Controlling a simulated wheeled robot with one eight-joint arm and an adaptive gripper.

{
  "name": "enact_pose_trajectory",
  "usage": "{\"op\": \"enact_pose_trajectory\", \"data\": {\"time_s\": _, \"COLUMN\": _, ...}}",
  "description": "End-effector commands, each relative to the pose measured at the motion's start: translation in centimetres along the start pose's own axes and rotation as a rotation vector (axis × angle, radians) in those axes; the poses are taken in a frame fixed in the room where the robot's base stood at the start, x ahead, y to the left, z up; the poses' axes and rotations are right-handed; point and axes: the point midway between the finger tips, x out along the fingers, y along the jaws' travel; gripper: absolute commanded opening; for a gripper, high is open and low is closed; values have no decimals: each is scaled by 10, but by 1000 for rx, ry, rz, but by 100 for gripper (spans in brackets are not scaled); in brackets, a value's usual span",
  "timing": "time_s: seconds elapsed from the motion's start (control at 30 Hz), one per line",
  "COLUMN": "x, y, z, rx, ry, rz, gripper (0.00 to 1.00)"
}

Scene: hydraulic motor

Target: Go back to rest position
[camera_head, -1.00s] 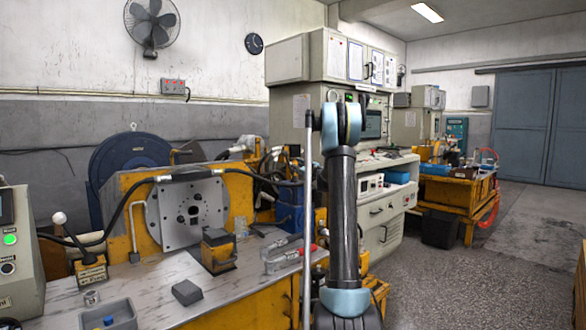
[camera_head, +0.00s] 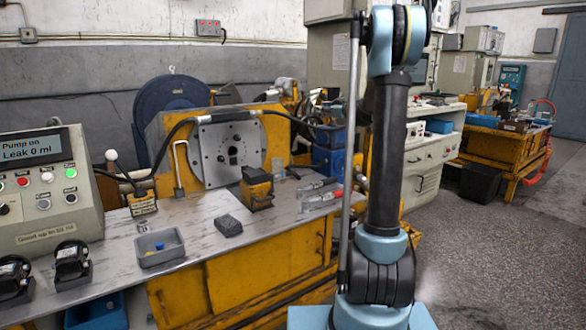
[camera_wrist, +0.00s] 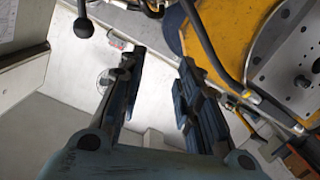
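My gripper (camera_wrist: 158,85) shows in the wrist camera view with its two dark fingers apart and nothing between them. It is above the metal bench, near a black lever knob (camera_wrist: 84,28) at the left and the yellow motor housing (camera_wrist: 228,40) at the right. In the head camera view my arm stands upright right of the bench; the gripper itself does not show there.
A control box (camera_head: 45,200) reading "Pump on, Leak 0 ml" stands at the left of the bench. A grey tray (camera_head: 160,247), a dark block (camera_head: 229,226) and a yellow-black block (camera_head: 257,186) sit on the bench top (camera_head: 200,212). Open floor (camera_head: 500,260) lies at the right.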

Motion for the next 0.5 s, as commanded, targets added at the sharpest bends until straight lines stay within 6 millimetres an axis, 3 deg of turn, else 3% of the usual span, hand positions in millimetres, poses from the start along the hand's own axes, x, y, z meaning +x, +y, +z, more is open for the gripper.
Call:
{"op": "enact_pose_trajectory", "data": {"time_s": 0.03, "x": -11, "y": -18, "z": -4, "rx": 17, "ry": -22, "rz": -27, "gripper": 31}}
{"op": "enact_pose_trajectory", "data": {"time_s": 0.23, "x": -53, "y": -83, "z": -8, "rx": 98, "ry": -130, "rz": -120, "gripper": 31}}
{"op": "enact_pose_trajectory", "data": {"time_s": 0.5, "x": -119, "y": -165, "z": 5, "rx": 212, "ry": -312, "rz": -205, "gripper": 31}}
